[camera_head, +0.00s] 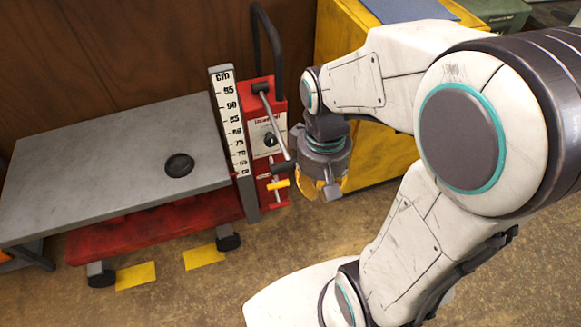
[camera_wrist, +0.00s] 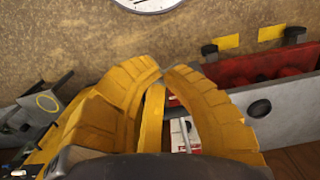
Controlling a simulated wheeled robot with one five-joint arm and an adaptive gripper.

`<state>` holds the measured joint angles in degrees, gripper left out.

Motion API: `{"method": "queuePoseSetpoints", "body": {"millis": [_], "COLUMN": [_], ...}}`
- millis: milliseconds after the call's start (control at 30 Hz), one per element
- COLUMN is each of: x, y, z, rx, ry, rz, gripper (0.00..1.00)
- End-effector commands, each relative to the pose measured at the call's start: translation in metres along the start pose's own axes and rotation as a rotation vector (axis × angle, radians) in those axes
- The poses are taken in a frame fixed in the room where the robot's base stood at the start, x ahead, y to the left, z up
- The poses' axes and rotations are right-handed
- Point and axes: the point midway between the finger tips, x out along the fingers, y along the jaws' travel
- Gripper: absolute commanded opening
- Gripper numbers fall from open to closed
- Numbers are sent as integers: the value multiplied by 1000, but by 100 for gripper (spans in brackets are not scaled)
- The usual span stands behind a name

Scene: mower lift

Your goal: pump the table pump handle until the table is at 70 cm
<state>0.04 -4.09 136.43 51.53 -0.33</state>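The lift table (camera_head: 110,150) has a grey top and a red frame, and stands low at left in the head view. A white cm scale (camera_head: 231,120) stands at its right end; the top's near right corner is close to the lowest marks, but I cannot tell the exact reading. Beside it is the red pump unit (camera_head: 262,135) with a grey pump lever (camera_head: 272,120) slanting down to a dark end. My gripper (camera_head: 325,188) is just right of the lever's lower end, pointing down. In the wrist view its yellow fingertips (camera_wrist: 164,72) come together, with no lever visible between them.
A black loop handle (camera_head: 268,40) rises behind the pump unit. A yellow cabinet (camera_head: 370,160) stands close behind my gripper. Yellow floor marks (camera_head: 135,276) lie by the table's wheels. Floor in front is open.

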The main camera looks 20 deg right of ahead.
Motion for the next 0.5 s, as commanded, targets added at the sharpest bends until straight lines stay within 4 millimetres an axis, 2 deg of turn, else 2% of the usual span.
{"method": "queuePoseSetpoints", "body": {"millis": [33,100,367,500], "x": [11,22,60,74], "y": [0,0,0,0], "z": [-10,-24,-83,-121], "rx": [0,-1,-3,-6], "ry": [-25,-52,-123,-129], "rz": [0,0,-1,-1], "gripper": [0,0,0,0]}}
